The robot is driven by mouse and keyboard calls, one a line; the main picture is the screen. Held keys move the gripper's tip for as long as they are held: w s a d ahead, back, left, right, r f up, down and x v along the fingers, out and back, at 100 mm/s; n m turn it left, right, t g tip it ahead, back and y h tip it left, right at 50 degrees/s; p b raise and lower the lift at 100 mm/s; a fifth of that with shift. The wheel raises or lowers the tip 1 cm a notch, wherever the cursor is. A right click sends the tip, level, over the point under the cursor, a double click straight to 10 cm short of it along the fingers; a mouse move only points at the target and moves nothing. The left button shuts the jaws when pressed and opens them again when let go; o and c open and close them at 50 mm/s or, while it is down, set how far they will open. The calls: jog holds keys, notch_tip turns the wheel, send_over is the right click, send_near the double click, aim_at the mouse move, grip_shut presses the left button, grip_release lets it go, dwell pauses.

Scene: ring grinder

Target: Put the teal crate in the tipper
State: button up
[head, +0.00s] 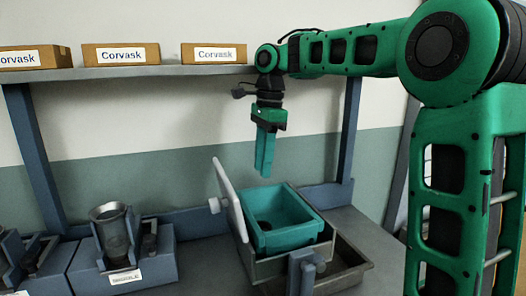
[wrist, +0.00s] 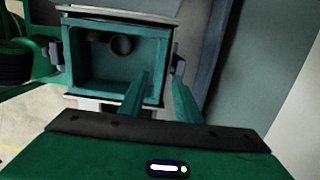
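The teal crate (head: 296,236) sits upright in the tipper (head: 262,268), a grey metal cradle with a pale upright plate on its left side. The crate's rim stands above the cradle's wall. In the wrist view, the crate (wrist: 85,80) shows from above, with a small ring-shaped thing (wrist: 121,44) and another dark round shape inside. My gripper (head: 264,172) hangs above the crate's back edge, pointing down, clear of it. In the wrist view its two teal fingers (wrist: 158,85) stand apart with nothing held between them. How firmly the crate is seated is hidden.
A grey open tray (head: 350,275) lies under and right of the tipper. A blue-grey machine with a metal cup (head: 112,222) stands left on the bench, with another at the far left. Cardboard boxes labelled Corvask (head: 120,54) line the shelf (head: 150,71) above, near my arm.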

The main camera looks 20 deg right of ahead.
jog(key=shift+w+d+r, duration=0.1)
jog(key=shift+d+r, duration=0.1)
jog(key=shift+r, duration=1.65)
